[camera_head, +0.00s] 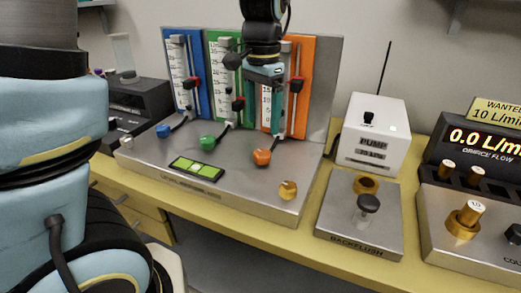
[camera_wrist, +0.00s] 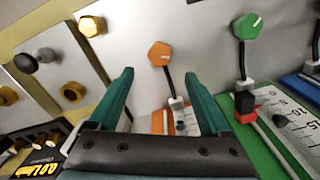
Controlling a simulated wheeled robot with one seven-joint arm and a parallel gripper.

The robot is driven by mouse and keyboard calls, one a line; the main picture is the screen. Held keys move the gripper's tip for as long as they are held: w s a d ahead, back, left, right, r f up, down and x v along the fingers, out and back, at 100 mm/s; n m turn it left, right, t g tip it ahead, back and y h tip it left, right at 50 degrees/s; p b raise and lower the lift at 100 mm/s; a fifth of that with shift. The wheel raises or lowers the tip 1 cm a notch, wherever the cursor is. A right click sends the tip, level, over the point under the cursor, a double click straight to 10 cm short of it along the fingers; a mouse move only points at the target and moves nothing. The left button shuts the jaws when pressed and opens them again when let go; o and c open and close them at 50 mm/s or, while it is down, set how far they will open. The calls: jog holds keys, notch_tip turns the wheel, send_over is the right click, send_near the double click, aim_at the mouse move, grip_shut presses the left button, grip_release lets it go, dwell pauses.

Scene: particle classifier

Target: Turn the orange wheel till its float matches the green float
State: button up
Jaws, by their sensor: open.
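The orange wheel (camera_head: 262,157) is a small hexagonal knob on the grey metal base, in front of the orange panel (camera_head: 301,110). In the wrist view the orange wheel (camera_wrist: 160,54) lies just beyond and between the fingertips, and nothing is gripped. My gripper (camera_wrist: 159,76) is open with teal fingers; in the head view it hangs in front of the orange panel, above the wheel. The green panel (camera_head: 213,50) carries a red-and-black piece (camera_head: 238,103) low on its scale. My gripper hides part of the orange scale.
The green wheel (camera_head: 208,142) and blue wheel (camera_head: 163,131) stand left of the orange one. A gold knob (camera_head: 288,190) is at the base's right front. A white pump box (camera_head: 374,132) and the backflush plate (camera_head: 350,238) stand to the right.

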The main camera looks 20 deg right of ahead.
aim_at(262, 152)
notch_tip(262, 152, down, 9)
jog(key=shift+f, duration=0.2)
dwell(0.3)
grip_shut()
dwell(0.5)
